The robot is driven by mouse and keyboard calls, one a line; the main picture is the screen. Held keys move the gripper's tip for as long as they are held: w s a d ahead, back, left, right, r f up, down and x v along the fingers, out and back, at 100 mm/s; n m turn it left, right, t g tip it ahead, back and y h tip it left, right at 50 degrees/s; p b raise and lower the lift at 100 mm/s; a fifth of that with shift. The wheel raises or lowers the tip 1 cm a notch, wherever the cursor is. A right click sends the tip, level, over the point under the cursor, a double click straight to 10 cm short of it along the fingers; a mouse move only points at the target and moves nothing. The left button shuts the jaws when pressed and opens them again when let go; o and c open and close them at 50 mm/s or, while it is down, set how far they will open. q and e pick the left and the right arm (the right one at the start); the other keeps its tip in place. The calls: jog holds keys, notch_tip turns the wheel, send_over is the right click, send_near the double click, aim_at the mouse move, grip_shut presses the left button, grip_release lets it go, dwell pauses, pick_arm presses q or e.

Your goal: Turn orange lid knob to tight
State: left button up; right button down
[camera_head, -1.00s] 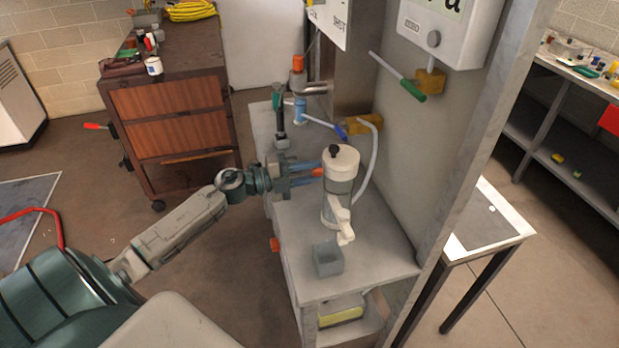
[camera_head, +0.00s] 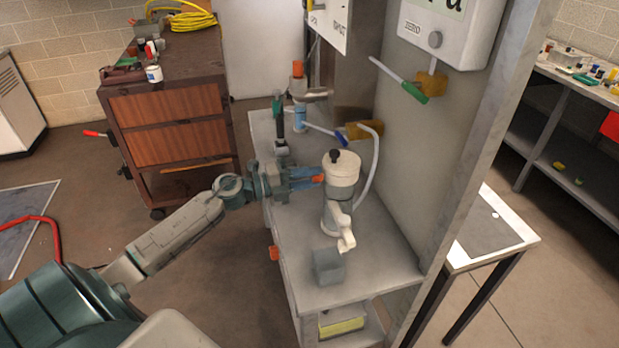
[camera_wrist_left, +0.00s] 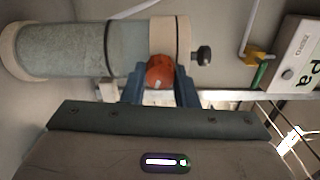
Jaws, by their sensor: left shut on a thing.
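My left gripper (camera_head: 307,178) reaches in from the left and is shut on the orange knob. The canister (camera_head: 338,212) stands upright on the grey bench, with a black knob (camera_head: 335,155) on its lid and a white spout low at the front. In the left wrist view the canister (camera_wrist_left: 80,48) lies sideways. My right gripper is not in view.
A small grey box (camera_head: 328,266) sits in front of the canister on the bench (camera_head: 375,262). A white hose (camera_head: 374,165) curves behind the canister. A grey panel rises at the right. An orange-topped filter (camera_head: 298,90) stands farther back.

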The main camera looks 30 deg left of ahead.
pick_arm(q)
jog(key=o, duration=1)
jog(key=shift+s+a+f, duration=0.15)
jog(key=shift+s+a, duration=0.15)
jog(key=p+v, duration=0.2)
jog(key=v, duration=0.8)
